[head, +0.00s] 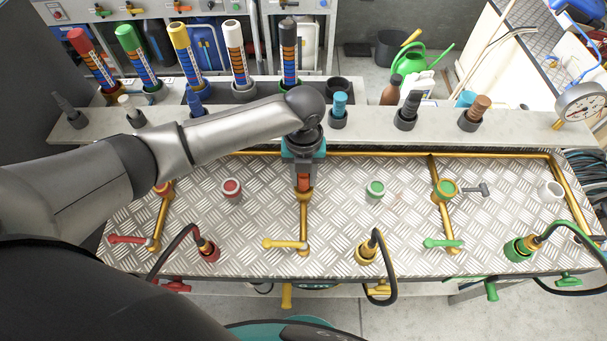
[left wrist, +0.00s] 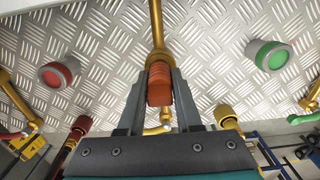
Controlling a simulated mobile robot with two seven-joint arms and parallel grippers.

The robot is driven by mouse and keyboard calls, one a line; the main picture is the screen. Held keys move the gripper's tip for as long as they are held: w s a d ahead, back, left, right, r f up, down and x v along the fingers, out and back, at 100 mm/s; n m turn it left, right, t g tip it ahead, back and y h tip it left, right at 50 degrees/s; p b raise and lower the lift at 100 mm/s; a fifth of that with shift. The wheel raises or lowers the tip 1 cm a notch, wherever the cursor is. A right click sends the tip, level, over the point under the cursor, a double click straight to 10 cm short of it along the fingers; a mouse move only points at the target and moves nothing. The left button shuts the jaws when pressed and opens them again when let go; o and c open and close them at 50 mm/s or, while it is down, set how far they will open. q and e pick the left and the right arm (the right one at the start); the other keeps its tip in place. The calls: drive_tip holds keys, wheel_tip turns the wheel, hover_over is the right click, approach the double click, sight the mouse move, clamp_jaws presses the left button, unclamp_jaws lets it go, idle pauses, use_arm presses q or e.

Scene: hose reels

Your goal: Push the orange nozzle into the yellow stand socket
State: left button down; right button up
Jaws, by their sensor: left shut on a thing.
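The orange nozzle (head: 304,182) is between the fingers of my left gripper (head: 304,176), upright over the middle of the metal deck. The left wrist view also shows the orange nozzle (left wrist: 159,88), with a finger on each side. The yellow stand socket (head: 303,196) is a gold ring on the gold pipe, directly below the nozzle. It shows just past the nozzle in the left wrist view (left wrist: 158,58). The nozzle's lower end meets or overlaps the socket in the picture; I cannot tell how deep it sits. My right gripper is not in view.
A red-capped fitting (head: 232,188) and a green-capped fitting (head: 375,189) stand on either side. A yellow-handled valve (head: 285,243) and a yellow hose fitting (head: 367,253) are nearer the front. A grey shelf with several upright nozzles runs behind the deck.

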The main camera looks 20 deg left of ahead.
use_arm(q)
drive_tip(key=c, duration=0.6)
unclamp_jaws()
drive_tip(key=shift+r, duration=0.2)
wheel_tip(320, 180, up, 12)
drive_tip(key=shift+f+p, duration=0.15)
drive_tip(key=shift+p, duration=0.25)
drive_tip(key=shift+s, duration=0.1)
